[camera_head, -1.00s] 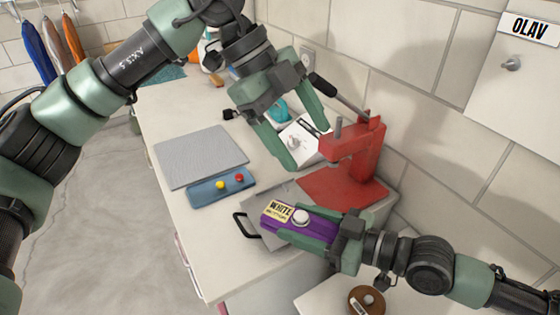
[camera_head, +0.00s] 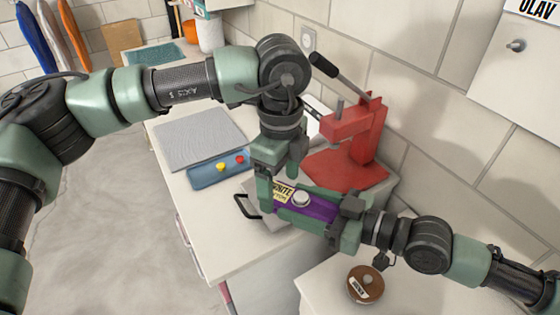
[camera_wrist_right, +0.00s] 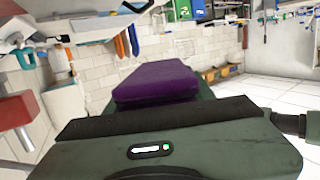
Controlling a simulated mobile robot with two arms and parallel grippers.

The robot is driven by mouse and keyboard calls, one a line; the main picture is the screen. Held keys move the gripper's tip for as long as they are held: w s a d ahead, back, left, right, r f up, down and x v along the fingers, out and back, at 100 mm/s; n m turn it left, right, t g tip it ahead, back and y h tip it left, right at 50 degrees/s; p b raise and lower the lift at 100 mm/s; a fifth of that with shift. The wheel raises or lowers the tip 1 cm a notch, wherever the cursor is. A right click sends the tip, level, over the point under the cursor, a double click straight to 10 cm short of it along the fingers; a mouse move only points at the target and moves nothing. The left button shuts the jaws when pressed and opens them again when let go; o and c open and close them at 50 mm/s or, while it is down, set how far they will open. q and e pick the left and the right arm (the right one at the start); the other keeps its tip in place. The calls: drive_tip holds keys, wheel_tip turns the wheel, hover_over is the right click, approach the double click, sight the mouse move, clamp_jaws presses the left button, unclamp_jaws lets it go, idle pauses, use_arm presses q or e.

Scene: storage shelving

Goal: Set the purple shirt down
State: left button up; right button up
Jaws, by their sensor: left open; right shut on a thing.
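The purple shirt (camera_head: 318,208) is a small folded purple bundle with a white button on top and a pale label, partly covered, reading "WHITE". My right gripper (camera_head: 290,207) is shut on it and holds it over the grey plate with the black handle. In the right wrist view the purple shirt (camera_wrist_right: 155,82) sticks out beyond the gripper. My left gripper (camera_head: 279,183) is open and points down at the shirt's left end, one finger in front of the label. I cannot tell whether it touches the shirt.
A red press (camera_head: 350,150) with a black-gripped lever stands behind the shirt. A blue box (camera_head: 218,170) with yellow and red buttons and a grey mat (camera_head: 200,138) lie to the left. A brown round object (camera_head: 366,284) sits on the nearer white surface.

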use_arm(q)
drive_tip(key=shift+f, duration=1.25)
drive_tip(key=c, duration=1.5)
use_arm(e)
drive_tip(key=o, duration=1.5)
